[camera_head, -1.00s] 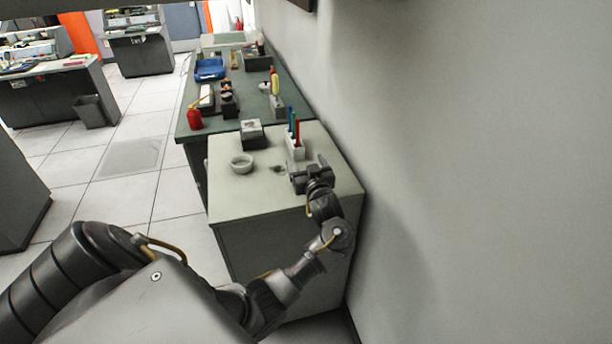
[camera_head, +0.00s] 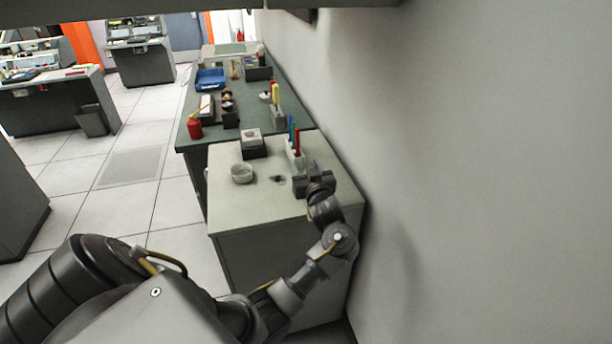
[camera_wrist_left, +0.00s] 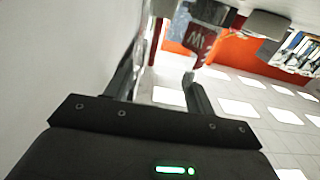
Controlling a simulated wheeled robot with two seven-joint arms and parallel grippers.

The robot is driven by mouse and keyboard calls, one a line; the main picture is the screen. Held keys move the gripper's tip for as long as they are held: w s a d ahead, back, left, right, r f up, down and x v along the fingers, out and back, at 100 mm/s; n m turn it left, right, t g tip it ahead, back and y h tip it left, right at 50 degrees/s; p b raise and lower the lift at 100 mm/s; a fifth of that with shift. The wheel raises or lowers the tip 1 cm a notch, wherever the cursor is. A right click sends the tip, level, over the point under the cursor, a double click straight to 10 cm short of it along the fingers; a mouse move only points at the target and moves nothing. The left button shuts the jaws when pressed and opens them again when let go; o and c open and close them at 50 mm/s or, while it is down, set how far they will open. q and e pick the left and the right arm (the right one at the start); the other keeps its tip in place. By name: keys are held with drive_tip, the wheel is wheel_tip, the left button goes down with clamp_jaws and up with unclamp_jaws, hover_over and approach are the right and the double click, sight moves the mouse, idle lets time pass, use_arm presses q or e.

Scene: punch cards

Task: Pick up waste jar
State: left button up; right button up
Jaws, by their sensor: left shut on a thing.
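My left gripper (camera_head: 303,184) is above the right side of the pale cabinet top (camera_head: 232,205), close to the wall. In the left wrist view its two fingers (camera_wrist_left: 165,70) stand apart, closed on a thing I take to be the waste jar. A dark red patch with a white W (camera_wrist_left: 200,38) shows by the right fingertip; it may be the jar's label. The jar's outline is unclear there, and I cannot make it out in the head view. My right gripper is not in view.
A grey round bowl (camera_head: 242,173) sits on the cabinet left of the gripper. A dark box with a light top (camera_head: 251,142) and a white pen holder (camera_head: 294,160) stand behind. The wall (camera_head: 480,180) is close on the right. The cabinet's front left is clear.

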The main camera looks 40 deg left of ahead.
use_arm(q)
drive_tip(key=s+a+r, duration=0.3)
drive_tip(key=s+r, duration=0.8)
drive_tip(key=s, duration=0.2)
drive_tip(key=shift+s+a, duration=0.2)
drive_tip(key=shift+a, duration=0.15)
